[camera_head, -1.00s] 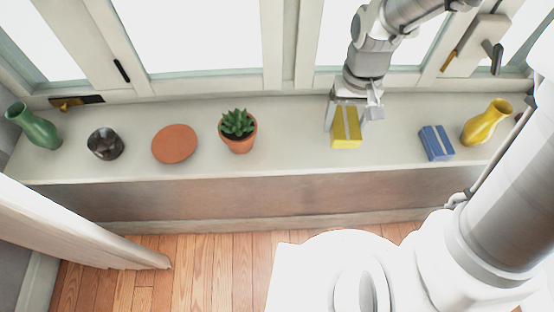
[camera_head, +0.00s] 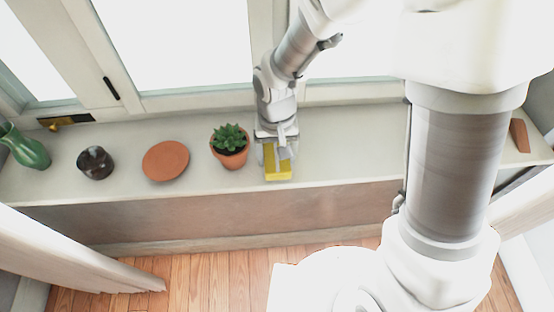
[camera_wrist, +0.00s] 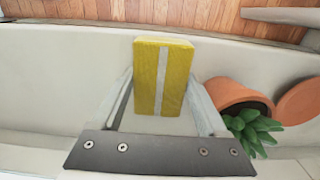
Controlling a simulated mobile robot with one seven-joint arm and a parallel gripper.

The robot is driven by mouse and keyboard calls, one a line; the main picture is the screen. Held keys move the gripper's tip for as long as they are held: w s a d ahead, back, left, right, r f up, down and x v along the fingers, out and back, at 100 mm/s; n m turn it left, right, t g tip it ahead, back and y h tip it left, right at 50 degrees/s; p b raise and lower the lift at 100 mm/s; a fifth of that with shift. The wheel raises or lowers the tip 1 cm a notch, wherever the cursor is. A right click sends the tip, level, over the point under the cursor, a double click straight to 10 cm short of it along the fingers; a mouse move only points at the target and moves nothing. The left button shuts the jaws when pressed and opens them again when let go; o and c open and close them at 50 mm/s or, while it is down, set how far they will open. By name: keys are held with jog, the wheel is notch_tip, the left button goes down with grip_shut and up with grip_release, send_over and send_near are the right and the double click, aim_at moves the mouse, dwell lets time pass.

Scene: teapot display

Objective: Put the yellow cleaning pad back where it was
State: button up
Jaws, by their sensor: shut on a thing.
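The yellow cleaning pad (camera_head: 279,174), a block with a pale stripe, is between the fingers of my gripper (camera_head: 276,160), just right of the potted plant. In the wrist view the pad (camera_wrist: 178,80) shows its broad face and stripe, with a finger of my gripper (camera_wrist: 163,92) on each side. My gripper is shut on it. The pad is over the pale ledge (camera_head: 340,150), near its front edge. I cannot tell whether it touches the ledge.
The potted plant (camera_head: 230,155) stands close beside my gripper. Farther left are a terracotta plate (camera_head: 165,161), a dark round pot (camera_head: 95,163) and a green vase (camera_head: 25,148). The ledge is clear right of my gripper up to my arm, which hides part of it. Windows stand behind.

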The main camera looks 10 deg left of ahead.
aim_at(277, 164)
jog(key=shift+f, duration=1.5)
jog(key=shift+f+b, duration=0.1)
jog(key=shift+b, duration=0.2)
jog(key=o, duration=1.2)
notch_tip(277, 164, up, 12)
jog(key=shift+r+p, duration=0.2)
jog(key=shift+p, duration=1)
jog(key=s+d+r+m+t, duration=0.1)
jog(key=s+d+r+t, duration=0.1)
jog(key=d+r, duration=0.3)
jog(key=s+d+r+t, duration=0.1)
jog(key=s+d+r, duration=0.2)
jog(key=d+r, duration=0.2)
jog(key=s+d+r+m+t, duration=0.1)
jog(key=s+d+r+t, duration=0.1)
jog(key=d+r, duration=0.4)
jog(key=shift+s+d+m+t, duration=0.1)
jog(key=shift+s+d, duration=0.1)
jog(key=shift+d, duration=0.5)
jog(key=shift+s+d+m+t, duration=0.1)
jog(key=shift+s+d, duration=0.1)
jog(key=shift+d, duration=0.5)
jog(key=shift+s+d+m+t, duration=0.1)
jog(key=shift+s+d, duration=0.1)
jog(key=shift+d, duration=0.5)
